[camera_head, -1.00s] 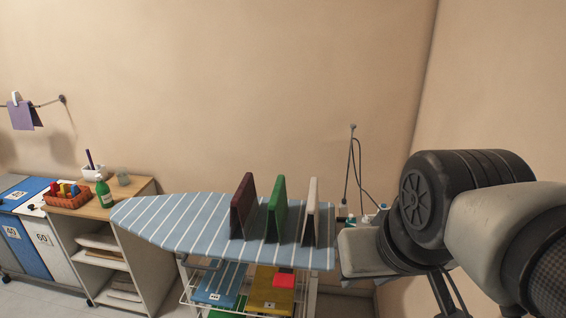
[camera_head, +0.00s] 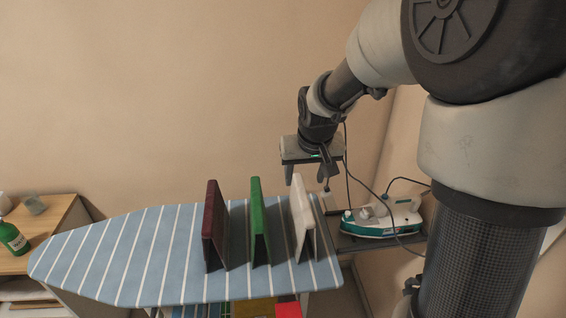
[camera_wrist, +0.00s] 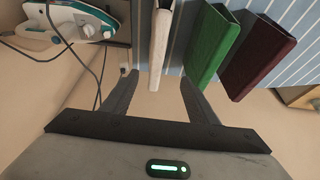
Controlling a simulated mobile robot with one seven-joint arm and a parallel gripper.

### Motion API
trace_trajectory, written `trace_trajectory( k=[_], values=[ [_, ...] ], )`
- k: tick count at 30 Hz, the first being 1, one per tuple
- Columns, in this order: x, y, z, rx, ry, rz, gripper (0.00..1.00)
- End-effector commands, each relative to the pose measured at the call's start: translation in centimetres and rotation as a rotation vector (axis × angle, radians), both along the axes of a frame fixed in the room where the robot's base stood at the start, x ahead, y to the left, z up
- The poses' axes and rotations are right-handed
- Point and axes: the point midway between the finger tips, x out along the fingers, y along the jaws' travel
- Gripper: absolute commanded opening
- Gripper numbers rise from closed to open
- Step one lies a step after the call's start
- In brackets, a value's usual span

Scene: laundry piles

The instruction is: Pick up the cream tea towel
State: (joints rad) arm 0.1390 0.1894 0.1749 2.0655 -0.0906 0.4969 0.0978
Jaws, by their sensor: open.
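The cream tea towel (camera_head: 302,222) stands folded on edge like a tent at the right end of the striped ironing board. My gripper (camera_head: 306,178) is open, above and behind the towel in the head view. In the wrist view the cream towel (camera_wrist: 161,40) lies ahead, between the lines of my two open fingers (camera_wrist: 155,88). Its near end reaches close to the level of the fingertips; I cannot tell whether they overlap it. The jaws hold nothing.
A green towel (camera_head: 260,225) and a dark red towel (camera_head: 214,228) stand left of the cream one on the ironing board (camera_head: 120,255). A teal and white iron (camera_head: 382,218) with a cord sits on a rest at right. The board's left part is clear.

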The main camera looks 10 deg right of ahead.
Motion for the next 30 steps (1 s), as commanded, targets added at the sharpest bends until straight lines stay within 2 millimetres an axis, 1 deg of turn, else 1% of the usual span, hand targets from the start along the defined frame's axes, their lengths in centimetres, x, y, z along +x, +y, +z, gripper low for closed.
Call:
trace_trajectory(
  k=[9,13,15,18,23,30],
  values=[
    [2.4,0.1,-6.3,0.001,0.007,0.003,0.54],
    [3.3,0.0,-8.7,0.0,0.006,0.002,0.54],
    [3.8,0.0,-9.6,0.001,0.005,0.001,0.54],
    [4.2,0.0,-10.4,0.001,0.003,0.001,0.54],
    [4.4,-0.2,-11.3,0.0,0.003,0.001,0.54],
    [5.3,-0.8,-14.7,0.001,0.004,0.001,0.54]
  ],
)
